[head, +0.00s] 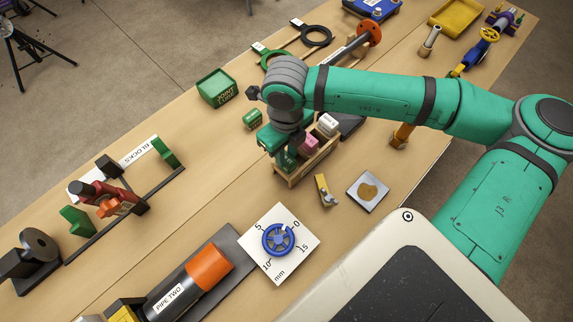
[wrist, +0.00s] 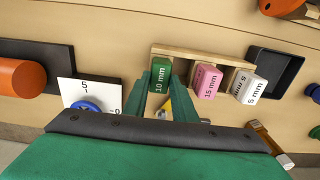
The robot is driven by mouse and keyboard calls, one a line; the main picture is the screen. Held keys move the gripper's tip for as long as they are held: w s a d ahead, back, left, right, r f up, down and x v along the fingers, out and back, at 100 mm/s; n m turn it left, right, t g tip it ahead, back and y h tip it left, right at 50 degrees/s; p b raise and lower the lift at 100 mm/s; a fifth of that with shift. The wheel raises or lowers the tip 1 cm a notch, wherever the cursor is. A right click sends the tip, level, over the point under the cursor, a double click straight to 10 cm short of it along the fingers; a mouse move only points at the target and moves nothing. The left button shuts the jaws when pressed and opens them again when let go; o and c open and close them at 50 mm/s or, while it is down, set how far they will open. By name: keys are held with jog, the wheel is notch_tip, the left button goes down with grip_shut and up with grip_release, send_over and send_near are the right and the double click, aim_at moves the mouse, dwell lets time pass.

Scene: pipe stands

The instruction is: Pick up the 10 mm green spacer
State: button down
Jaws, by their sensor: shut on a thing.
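The green 10 mm spacer (wrist: 161,74) stands at the left end of a wooden rack (wrist: 221,58) in the wrist view. My gripper (wrist: 168,84) is shut on it, with a finger at each side. In the head view my gripper (head: 288,161) reaches down into the near end of the rack (head: 297,180), and I cannot clearly make out the green spacer between the fingers. A pink 15 mm spacer (wrist: 206,80) and a white 5 mm spacer (wrist: 246,87) sit in the same rack, to the right of the green one. The spacer still appears within the rack.
A black tray (wrist: 275,72) lies beyond the rack's right end. A white dial plate with a blue wheel (head: 278,240) and a dark pipe with an orange end (head: 208,268) lie nearer. A small yellow tool (head: 325,190) and a square plate (head: 368,191) lie beside the rack.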

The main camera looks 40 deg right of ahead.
jog(key=shift+r, duration=0.15)
notch_tip(320, 180, up, 8)
jog(key=shift+f, duration=0.25)
dwell(0.8)
dwell(0.5)
